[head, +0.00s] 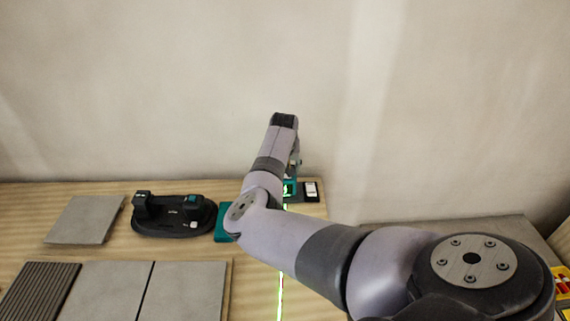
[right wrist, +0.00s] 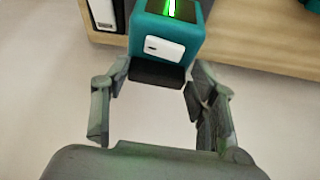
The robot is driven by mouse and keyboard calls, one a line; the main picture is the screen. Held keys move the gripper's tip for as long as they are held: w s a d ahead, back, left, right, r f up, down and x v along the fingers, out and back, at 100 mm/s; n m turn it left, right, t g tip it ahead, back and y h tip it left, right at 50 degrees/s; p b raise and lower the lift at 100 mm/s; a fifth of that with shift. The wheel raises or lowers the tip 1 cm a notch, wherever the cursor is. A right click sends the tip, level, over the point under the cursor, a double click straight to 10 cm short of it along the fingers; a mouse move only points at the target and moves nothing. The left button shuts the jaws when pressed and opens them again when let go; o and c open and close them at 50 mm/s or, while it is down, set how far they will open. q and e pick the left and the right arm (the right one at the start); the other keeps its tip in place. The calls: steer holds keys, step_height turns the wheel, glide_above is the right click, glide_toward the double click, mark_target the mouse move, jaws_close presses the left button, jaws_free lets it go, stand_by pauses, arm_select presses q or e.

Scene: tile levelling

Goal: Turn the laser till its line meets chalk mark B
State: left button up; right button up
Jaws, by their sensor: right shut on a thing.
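The teal laser (head: 290,187) stands near the back edge of the wooden bench, partly hidden by my right arm in the head view. Its green line (head: 280,292) runs from it toward the front of the bench. In the right wrist view the laser (right wrist: 165,45) shows a white panel, a dark lower part and a green glow on top. My right gripper (right wrist: 161,70) is shut on the laser, one finger on each side. Chalk mark B cannot be made out in either view. My left gripper is out of view.
A black box with a white label (head: 311,190) stands close to the laser's right. A black dock (head: 174,217), a loose grey tile (head: 86,219) and laid tiles (head: 190,290) lie left. A teal item (head: 224,236) is partly behind my arm. A wall rises behind.

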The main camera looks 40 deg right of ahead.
steer(key=shift+s+d, duration=0.15)
steer(key=o, duration=1.1)
steer(key=shift+c, duration=0.2)
steer(key=shift+r, duration=0.1)
steer(key=shift+a+r, duration=0.2)
steer(key=shift+r, duration=0.1)
steer(key=v, duration=1.1)
steer(key=shift+s, duration=0.1)
